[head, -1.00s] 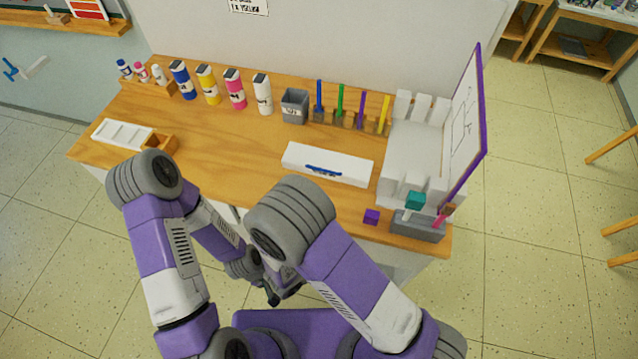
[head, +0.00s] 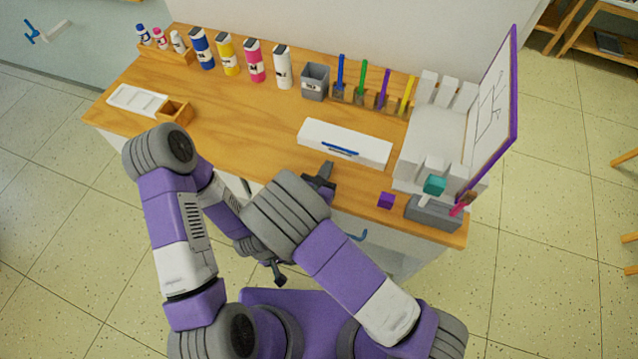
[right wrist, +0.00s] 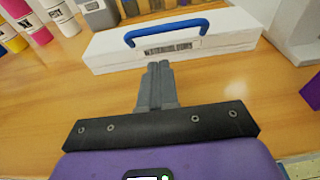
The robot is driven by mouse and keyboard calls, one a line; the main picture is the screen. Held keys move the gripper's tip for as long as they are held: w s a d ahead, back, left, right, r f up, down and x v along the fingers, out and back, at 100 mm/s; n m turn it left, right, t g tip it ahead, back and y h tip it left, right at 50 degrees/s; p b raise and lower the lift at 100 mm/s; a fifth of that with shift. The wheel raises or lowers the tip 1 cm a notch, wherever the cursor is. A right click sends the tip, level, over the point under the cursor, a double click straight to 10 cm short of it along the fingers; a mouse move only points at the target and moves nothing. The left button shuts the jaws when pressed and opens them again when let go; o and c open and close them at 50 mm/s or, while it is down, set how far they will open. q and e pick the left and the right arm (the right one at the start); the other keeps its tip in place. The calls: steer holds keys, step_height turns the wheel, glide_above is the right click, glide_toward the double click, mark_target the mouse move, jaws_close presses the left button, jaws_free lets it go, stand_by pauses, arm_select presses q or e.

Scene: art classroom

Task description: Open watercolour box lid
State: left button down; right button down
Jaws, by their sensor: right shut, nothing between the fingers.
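Paint bottles (head: 241,57), a grey cup (head: 314,81) and upright markers (head: 372,84) line the back. A white stand with a purple-edged board (head: 494,105) is at right. A purple cube (head: 386,201) and grey tray (head: 432,214) are near the front edge.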

steer(key=shift+w+d+r, duration=0.2)
steer(key=shift+w+r, duration=0.3)
steer(key=shift+w, duration=0.1)
steer(key=shift+w+d+r, duration=0.2)
steer(key=shift+w+r, duration=0.3)
steer(key=shift+w, duration=0.1)
arm_select(q)
steer(key=shift+r, duration=0.15)
